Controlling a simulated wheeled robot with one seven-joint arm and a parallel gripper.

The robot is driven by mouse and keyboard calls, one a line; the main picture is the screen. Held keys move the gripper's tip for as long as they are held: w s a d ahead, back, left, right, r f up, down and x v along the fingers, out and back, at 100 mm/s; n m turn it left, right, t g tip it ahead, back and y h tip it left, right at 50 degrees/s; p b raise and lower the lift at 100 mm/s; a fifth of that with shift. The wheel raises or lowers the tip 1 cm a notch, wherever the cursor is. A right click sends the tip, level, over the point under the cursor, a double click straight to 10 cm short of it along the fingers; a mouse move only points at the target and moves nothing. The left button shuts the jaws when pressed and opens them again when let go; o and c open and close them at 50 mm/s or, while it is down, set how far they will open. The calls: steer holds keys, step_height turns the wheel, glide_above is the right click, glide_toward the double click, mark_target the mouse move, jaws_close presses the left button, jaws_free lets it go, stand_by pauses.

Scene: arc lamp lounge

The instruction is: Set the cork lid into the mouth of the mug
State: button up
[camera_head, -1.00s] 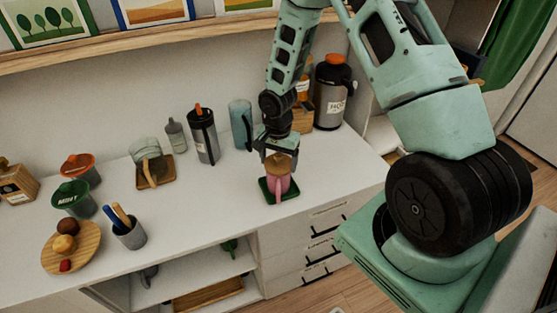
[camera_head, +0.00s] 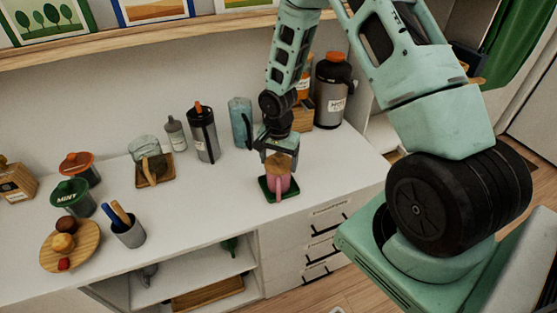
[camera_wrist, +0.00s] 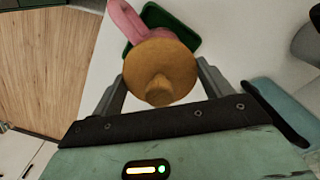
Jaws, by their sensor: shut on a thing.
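The pink mug (camera_head: 279,182) stands upright on a small green tray (camera_head: 266,191) near the counter's front edge. Its handle (camera_wrist: 124,18) shows in the wrist view. The round tan cork lid (camera_head: 280,159) is over the mug's mouth. In the wrist view the lid (camera_wrist: 178,62) with its knob covers most of the mug. My gripper (camera_head: 279,154) points down above the mug, its fingers shut on the cork lid. Whether the lid is seated in the mouth or just above it cannot be told, as the rim is hidden.
A blue bottle (camera_head: 240,122) stands close behind my gripper on the left. A dark tumbler (camera_head: 204,135) and a large orange-topped flask (camera_head: 332,92) stand further back. A glass pitcher (camera_head: 146,152) is on a wooden tray.

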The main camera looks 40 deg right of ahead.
steer(key=o, duration=1)
steer(key=shift+c, duration=0.2)
step_height(320, 180, up, 17)
steer(key=b, duration=0.2)
steer(key=shift+r, duration=0.2)
steer(key=s+a+r+n, duration=0.2)
steer(key=s+a+n, duration=0.3)
steer(key=a, duration=0.3)
steer(key=s+a+r+n, duration=0.1)
steer(key=s+a+n, duration=0.35)
steer(key=a, duration=0.45)
steer(key=s+a+n, duration=0.3)
steer(key=s+n, duration=0.2)
steer(key=s, duration=0.2)
steer(key=s+a+r+n, duration=0.1)
steer(key=s+a+n, duration=0.3)
steer(key=s, duration=0.3)
steer(key=shift+s+a+n+y, duration=0.2)
steer(key=shift+s+n+y, duration=0.15)
steer(key=shift+n, duration=0.4)
